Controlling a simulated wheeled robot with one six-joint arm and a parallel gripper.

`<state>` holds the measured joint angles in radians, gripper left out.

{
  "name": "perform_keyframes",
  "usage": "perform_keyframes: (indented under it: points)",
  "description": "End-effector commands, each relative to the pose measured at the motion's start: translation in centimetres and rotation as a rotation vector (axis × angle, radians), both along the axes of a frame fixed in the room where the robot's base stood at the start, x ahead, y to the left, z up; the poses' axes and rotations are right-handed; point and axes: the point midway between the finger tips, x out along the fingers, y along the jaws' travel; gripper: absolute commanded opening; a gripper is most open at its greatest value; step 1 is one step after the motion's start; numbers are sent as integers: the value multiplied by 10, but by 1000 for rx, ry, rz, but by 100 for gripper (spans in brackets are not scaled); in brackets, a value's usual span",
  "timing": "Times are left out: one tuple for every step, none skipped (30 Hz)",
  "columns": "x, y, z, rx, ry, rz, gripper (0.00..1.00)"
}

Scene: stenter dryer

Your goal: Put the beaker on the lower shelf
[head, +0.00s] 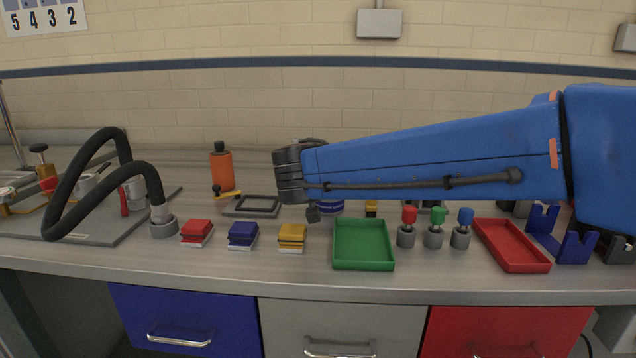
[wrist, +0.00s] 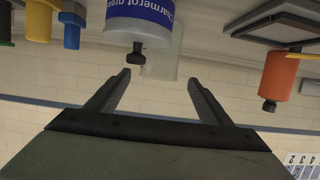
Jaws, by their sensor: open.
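In the wrist view, which is upside down, my gripper (wrist: 159,78) is open, with nothing between its fingers. A pale translucent vessel (wrist: 165,66), which may be the beaker, stands just beyond the fingertips, roughly in line with the gap. A clear bottle with a blue label (wrist: 140,12) and a black spout (wrist: 136,54) overlaps it. In the head view, my arm hides most of the vessel area, and only part of a blue label (head: 331,205) shows below it. I cannot identify a lower shelf in either view.
An orange bottle (head: 221,168) stands left of my wrist, beside a dark frame (head: 254,205). A green tray (head: 362,261), coloured knobs on grey bases (head: 433,238) and a red tray (head: 511,245) lie along the front. A black hose (head: 88,163) arches at left.

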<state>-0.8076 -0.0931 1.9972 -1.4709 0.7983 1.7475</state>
Motion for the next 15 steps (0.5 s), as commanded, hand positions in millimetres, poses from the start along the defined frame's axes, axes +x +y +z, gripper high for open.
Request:
perform_keyframes:
  points:
    - [9, -1, -3, -2, 0, -3, 74]
    - [14, -1, -4, -1, 0, -2, 74]
    - [20, -2, -6, 0, 1, -3, 74]
    - [25, -2, -8, 0, 1, -3, 74]
    - [28, -1, -9, 0, 1, -2, 74]
    - [33, -1, -10, 0, 0, -1, 74]
    - [36, -2, -11, 0, 0, -1, 74]
    - [38, -2, -12, 0, 0, -1, 74]
    - [41, -2, -13, 0, 0, -1, 74]
    - [42, -2, -13, 0, 0, -1, 74]
    - [43, -2, -13, 0, 0, -1, 74]
    - [44, -2, -14, 0, 0, -1, 74]
    - [45, -2, -14, 0, 0, -1, 74]
    - [46, -2, -14, 0, 0, 0, 74]
    - [47, -2, -15, 0, 0, 0, 74]
